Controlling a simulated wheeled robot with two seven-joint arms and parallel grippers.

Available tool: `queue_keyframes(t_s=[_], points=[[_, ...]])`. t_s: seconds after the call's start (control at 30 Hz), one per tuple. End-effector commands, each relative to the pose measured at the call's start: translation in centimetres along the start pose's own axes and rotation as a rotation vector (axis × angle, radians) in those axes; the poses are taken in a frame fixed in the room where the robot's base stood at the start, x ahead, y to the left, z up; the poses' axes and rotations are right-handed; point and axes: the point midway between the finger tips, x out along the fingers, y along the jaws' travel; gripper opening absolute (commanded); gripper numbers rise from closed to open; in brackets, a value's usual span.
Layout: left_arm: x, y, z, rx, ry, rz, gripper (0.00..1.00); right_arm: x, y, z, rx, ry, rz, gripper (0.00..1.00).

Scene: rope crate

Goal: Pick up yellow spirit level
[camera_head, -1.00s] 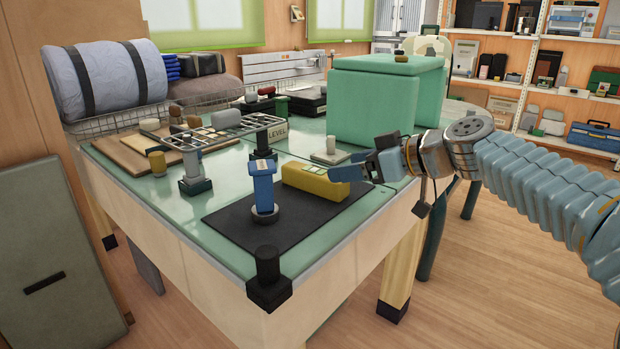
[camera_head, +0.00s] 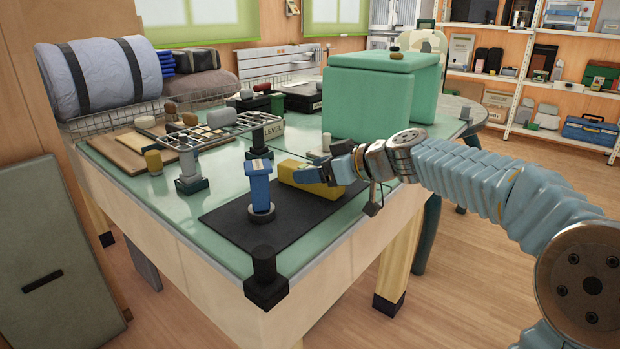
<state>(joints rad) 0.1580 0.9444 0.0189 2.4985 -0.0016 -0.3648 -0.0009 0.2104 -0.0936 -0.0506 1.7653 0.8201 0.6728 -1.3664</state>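The yellow spirit level (camera_head: 318,189) lies on a black mat (camera_head: 238,224) near the front right part of the green-topped workbench (camera_head: 125,178). My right gripper (camera_head: 322,175) comes in from the right and is at the level's upper right side, covering part of its top. Its fingers overlap the level in this view, so I cannot tell whether they touch it or how far apart they are. My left gripper is not in view.
A blue upright tool (camera_head: 261,185) stands on the mat just left of the level. A black corner clamp (camera_head: 265,275) is at the front edge. A grey rack (camera_head: 205,132), a large green box (camera_head: 372,95) and a small grey block (camera_head: 326,142) stand farther back.

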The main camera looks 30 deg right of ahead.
Motion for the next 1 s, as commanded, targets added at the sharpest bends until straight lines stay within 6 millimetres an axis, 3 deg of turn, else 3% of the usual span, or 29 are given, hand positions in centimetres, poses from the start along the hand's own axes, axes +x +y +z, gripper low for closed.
queue_keyframes(t_s=[0.03, 0.37, 0.67, 1.0], points=[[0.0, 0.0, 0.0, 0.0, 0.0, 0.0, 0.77, 0.0, 0.0, 0.0, 0.0, 0.0, 0.0, 0.57], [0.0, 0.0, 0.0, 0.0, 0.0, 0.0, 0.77, -0.1, 0.0, -0.1, 0.0, 0.001, 0.0, 0.08], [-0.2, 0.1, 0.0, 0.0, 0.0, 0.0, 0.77, -0.4, 0.0, -1.0, -0.001, 0.003, 0.001, 0.08], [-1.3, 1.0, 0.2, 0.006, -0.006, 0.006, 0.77, -3.1, 0.0, -7.4, -0.003, 0.003, 0.001, 0.08]])
